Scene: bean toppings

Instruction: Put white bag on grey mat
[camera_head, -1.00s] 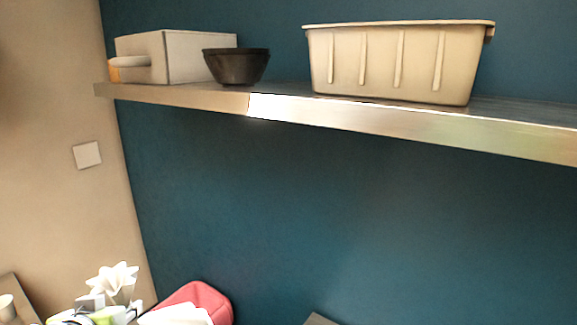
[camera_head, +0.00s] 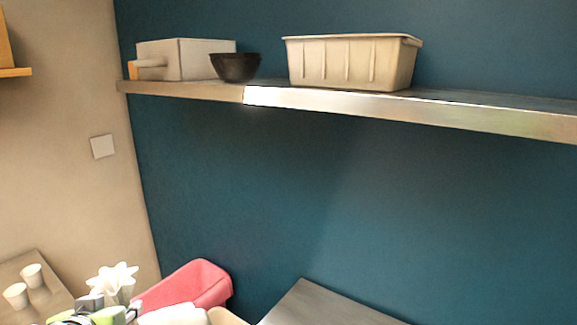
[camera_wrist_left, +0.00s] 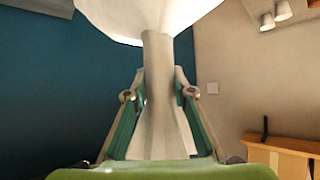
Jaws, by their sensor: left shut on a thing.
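My left gripper (camera_head: 98,312) is at the bottom left of the head view, shut on the white bag (camera_head: 114,277). The bag's flared top sticks up above the fingers. In the left wrist view the bag's narrow neck (camera_wrist_left: 158,75) runs between the two fingers of the gripper (camera_wrist_left: 158,95), and its wide white body (camera_wrist_left: 150,14) is at the top edge. The lower part of the bag is not clear in the head view. I cannot make out the grey mat in either view. My right gripper is not in view.
A red bin (camera_head: 190,285) stands just right of the bag. A grey surface (camera_head: 325,305) is at the bottom middle. White cups (camera_head: 32,276) sit on a board at far left. A wall shelf (camera_head: 330,103) holds a box, a dark bowl (camera_head: 236,67) and a beige tub (camera_head: 352,62).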

